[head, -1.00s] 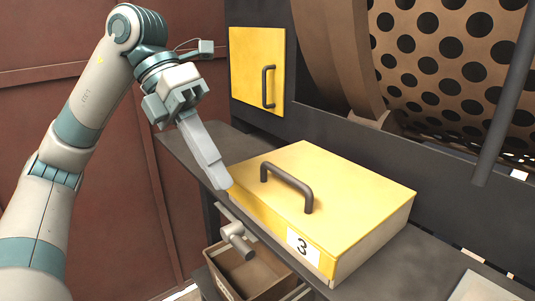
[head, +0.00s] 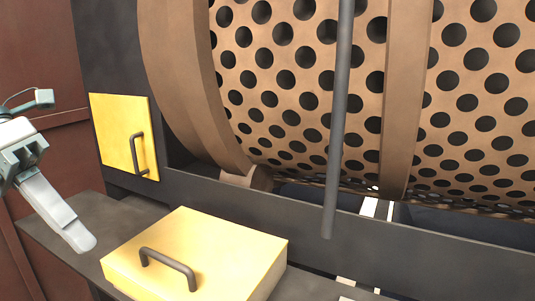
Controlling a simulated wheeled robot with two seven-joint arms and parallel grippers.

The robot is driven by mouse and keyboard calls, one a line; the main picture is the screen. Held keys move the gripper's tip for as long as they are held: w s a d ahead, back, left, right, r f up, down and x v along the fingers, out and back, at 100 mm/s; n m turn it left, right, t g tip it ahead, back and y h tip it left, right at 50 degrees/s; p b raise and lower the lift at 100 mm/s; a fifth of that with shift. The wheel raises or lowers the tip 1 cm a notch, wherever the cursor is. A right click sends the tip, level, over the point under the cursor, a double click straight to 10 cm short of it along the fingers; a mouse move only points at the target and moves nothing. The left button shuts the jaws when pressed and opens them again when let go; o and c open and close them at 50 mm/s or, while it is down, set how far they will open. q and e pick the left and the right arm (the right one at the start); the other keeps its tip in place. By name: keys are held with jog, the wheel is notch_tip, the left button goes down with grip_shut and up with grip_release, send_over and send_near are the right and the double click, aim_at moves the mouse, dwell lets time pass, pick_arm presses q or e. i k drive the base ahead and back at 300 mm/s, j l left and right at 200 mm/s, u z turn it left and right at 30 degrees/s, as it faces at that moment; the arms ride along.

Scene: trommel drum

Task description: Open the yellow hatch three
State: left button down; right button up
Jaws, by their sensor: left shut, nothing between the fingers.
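The yellow hatch (head: 215,240) is a box-shaped lid lying flat on the dark ledge at the bottom of the view, with a dark bar handle (head: 168,268) on top. It looks closed. Its front, with the number, is cut off by the lower edge. My left gripper (head: 82,240) is shut and empty, pointing down to the right. It is left of the hatch and apart from the handle. My right gripper is not in view.
A second yellow door (head: 118,125) with an upright handle is on the dark wall at left. The large perforated drum (head: 300,80) fills the back, with a dark vertical bar (head: 340,120) before it. The dark ledge (head: 75,215) runs left of the hatch.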

aim_at(188, 255)
jog(key=k+j, duration=0.3)
jog(key=k, duration=0.15)
jog(key=k+j, duration=0.3)
jog(key=k, duration=0.2)
